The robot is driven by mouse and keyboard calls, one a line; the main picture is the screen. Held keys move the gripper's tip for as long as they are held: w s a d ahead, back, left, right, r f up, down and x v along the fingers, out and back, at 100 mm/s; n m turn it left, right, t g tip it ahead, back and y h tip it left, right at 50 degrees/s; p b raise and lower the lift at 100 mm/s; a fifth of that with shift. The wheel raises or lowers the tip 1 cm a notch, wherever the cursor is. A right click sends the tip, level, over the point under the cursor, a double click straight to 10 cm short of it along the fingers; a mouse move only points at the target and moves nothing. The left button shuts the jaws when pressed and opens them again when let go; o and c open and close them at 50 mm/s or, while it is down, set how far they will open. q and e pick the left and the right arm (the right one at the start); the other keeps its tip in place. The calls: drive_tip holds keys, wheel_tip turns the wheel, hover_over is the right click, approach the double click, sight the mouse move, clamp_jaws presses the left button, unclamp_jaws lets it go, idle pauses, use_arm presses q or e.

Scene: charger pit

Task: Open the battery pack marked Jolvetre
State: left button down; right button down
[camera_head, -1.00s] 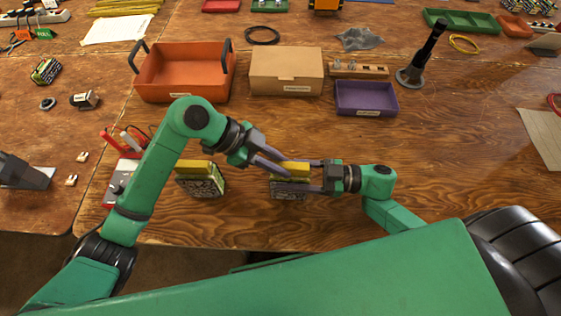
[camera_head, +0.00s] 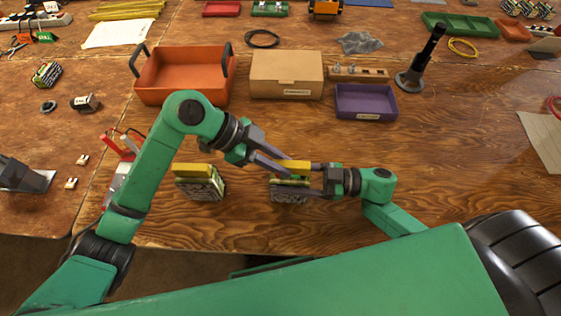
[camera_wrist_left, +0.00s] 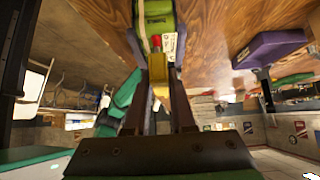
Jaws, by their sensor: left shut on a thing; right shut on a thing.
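Two battery packs with yellow lids stand near the table's front edge. The right pack (camera_head: 288,196) is between my two grippers, and its yellow lid (camera_head: 292,166) shows at its top. My left gripper (camera_head: 287,172) reaches in from the upper left, shut on the yellow lid, which also shows between its fingers in the left wrist view (camera_wrist_left: 158,75). A green cell (camera_wrist_left: 160,12) and a red part lie just beyond the lid there. My right gripper (camera_head: 308,178) is shut on the pack from the right. The left pack (camera_head: 203,187) stands untouched. No name is legible on either pack.
An orange handled tray (camera_head: 185,98), a cardboard box (camera_head: 286,93) and a purple tray (camera_head: 366,113) stand behind the packs. A black stand (camera_head: 412,80) is at the back right. The tabletop right of the purple tray is mostly clear.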

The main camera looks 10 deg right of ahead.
sight(299, 164)
use_arm(q)
wheel_tip(299, 164, up, 4)
drive_tip(key=shift+r, duration=0.1)
use_arm(e)
drive_tip(key=shift+c, duration=0.2)
unclamp_jaws()
